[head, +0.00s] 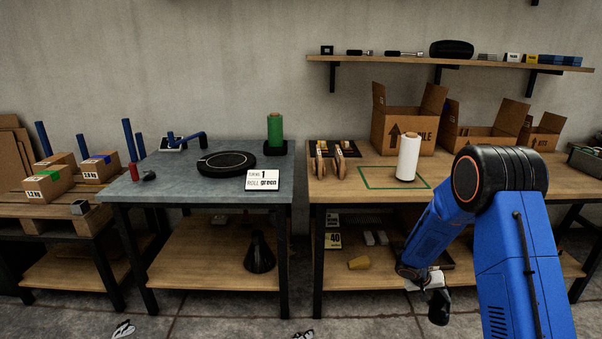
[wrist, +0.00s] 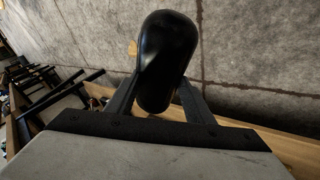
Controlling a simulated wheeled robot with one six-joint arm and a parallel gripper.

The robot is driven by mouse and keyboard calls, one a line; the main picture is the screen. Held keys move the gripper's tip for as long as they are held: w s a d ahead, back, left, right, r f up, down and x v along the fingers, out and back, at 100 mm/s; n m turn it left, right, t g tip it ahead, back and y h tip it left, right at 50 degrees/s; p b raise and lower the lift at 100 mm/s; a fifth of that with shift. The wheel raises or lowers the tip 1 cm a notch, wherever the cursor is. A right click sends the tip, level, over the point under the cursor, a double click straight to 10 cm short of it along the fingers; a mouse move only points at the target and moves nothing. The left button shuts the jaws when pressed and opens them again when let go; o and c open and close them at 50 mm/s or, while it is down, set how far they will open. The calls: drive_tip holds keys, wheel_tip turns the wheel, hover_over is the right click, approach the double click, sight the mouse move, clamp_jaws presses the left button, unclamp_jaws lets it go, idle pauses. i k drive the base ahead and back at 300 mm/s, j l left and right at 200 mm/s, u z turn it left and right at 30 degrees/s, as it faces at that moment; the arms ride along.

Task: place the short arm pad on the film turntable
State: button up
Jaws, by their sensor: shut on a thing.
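My gripper (head: 428,282) is low in front of the right-hand table and shut on a black, rounded pad (head: 439,306), which looks like the short arm pad. In the wrist view the pad (wrist: 167,55) stands between the two fingers of my gripper (wrist: 160,95), its rounded end pointing away. The film turntable (head: 226,162) is a flat black disc on the grey-topped table, to the left of and above my gripper in the head view. Its top looks bare.
On the grey table (head: 195,187) are a green film roll (head: 275,129), a sign reading "1" and "ROLL green" (head: 262,180) and a blue-handled tool (head: 187,138). The wooden table holds a white roll (head: 408,157) and open cartons (head: 408,118). A gap separates the tables.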

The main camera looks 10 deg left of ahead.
sight(227, 160)
drive_tip(key=j+u, duration=0.65)
drive_tip(key=j, duration=0.2)
drive_tip(key=j+u, duration=0.35)
drive_tip(key=k+j, duration=0.05)
drive_tip(key=j, duration=0.05)
